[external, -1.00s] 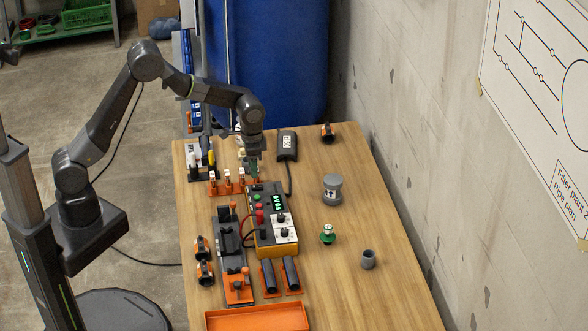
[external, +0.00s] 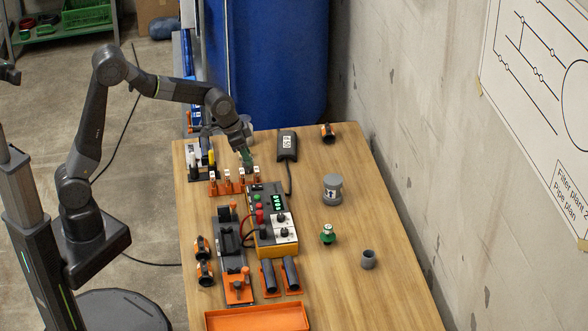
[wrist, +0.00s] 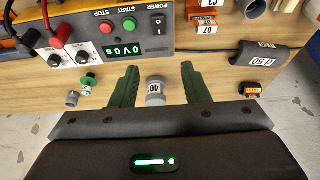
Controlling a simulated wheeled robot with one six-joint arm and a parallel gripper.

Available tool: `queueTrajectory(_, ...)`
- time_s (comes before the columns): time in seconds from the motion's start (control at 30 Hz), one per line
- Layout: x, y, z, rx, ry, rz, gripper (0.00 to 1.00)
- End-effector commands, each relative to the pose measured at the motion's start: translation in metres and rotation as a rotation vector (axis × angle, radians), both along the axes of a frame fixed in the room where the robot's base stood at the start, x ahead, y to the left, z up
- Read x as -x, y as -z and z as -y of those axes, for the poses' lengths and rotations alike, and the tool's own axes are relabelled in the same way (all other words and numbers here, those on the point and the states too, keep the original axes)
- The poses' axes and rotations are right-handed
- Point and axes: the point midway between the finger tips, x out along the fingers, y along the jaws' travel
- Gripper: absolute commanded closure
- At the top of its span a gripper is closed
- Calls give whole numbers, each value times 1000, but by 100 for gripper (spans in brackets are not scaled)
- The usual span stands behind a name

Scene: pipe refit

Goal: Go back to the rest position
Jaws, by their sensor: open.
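My gripper (external: 246,158) is above the back left part of the wooden table, just behind the row of small labelled orange holders (external: 229,187). Its two green fingers (wrist: 157,87) are apart in the wrist view, with nothing held between them. A grey pipe piece marked 40 (wrist: 156,100) shows between the fingers in that view, but it stands on the table well beyond them. My arm reaches over the table from the left, with its elbow raised.
A control box with a lit display (external: 272,222) stands mid-table, with a clamp fixture to its left. An orange tray (external: 258,317) lies in front.

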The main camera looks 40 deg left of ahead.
Motion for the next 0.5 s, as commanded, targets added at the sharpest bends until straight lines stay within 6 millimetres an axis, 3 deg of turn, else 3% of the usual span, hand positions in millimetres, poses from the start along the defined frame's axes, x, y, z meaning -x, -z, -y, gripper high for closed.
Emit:
queueTrajectory(0.2,-8,33,9,-5,2,-7,58)
queueTrajectory(0.5,-12,47,13,-5,1,-5,58)
